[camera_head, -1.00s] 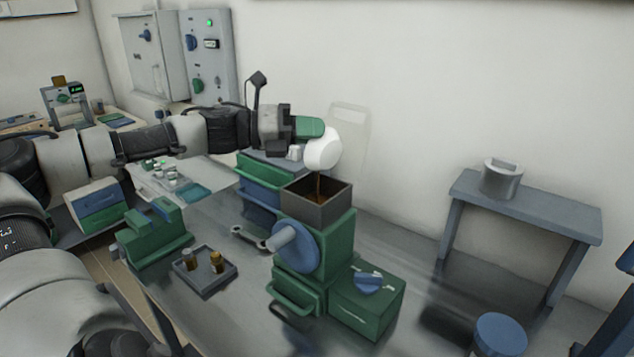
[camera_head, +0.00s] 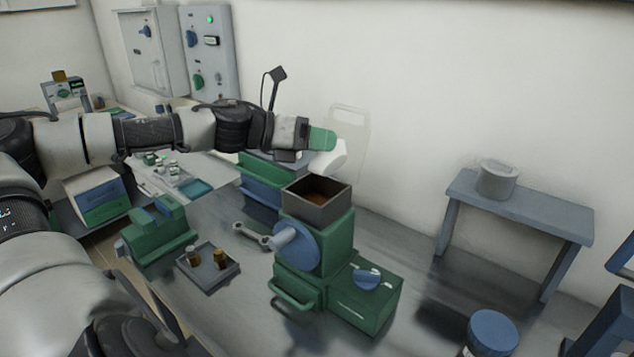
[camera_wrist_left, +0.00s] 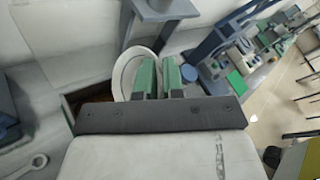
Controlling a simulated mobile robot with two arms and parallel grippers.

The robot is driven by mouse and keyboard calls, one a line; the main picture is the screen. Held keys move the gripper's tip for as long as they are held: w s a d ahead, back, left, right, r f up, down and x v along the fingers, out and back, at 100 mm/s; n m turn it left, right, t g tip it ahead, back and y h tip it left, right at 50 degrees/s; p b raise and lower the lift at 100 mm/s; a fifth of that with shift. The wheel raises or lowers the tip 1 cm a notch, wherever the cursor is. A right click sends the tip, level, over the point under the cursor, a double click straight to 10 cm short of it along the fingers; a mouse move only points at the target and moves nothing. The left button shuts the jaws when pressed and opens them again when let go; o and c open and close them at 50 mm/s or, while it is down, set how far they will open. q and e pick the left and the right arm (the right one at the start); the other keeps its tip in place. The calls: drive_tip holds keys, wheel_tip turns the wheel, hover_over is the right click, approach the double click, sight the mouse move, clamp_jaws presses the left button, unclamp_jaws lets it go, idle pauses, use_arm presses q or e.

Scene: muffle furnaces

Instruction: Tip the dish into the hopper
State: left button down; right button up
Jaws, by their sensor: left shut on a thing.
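My left gripper (camera_head: 322,139), with green fingertips, is shut on the white dish (camera_head: 332,160). It holds the dish above the rear of the hopper, tilted and clear of its rim. The hopper (camera_head: 316,213) is a dark square open box on top of a green machine, and brown material lies inside it. In the left wrist view the green fingers (camera_wrist_left: 159,78) pinch the round white dish (camera_wrist_left: 122,68); the inside of the dish is mostly hidden. My right gripper is not in view.
The green machine (camera_head: 333,245) has a blue wheel on its side. A wrench (camera_head: 250,233) and a grey tray (camera_head: 208,278) with small brown-gold pieces lie to its left. A grey stand (camera_head: 525,212) carries a grey pot at right. Bench space between is clear.

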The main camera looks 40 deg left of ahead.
use_arm(q)
drive_tip(key=shift+d+p, duration=0.1)
drive_tip(key=shift+p, duration=0.25)
drive_tip(key=d+m+p, duration=0.1)
drive_tip(key=m+y+p, duration=0.1)
drive_tip(key=shift+s+d+f+g+y+p, duration=0.1)
drive_tip(key=shift+d+f+g+y+p, duration=0.2)
drive_tip(key=shift+d+f+g+p, duration=0.1)
drive_tip(key=shift+d+f+m+y, duration=0.25)
drive_tip(key=shift+f+m+y, duration=0.05)
drive_tip(key=shift+f, duration=0.05)
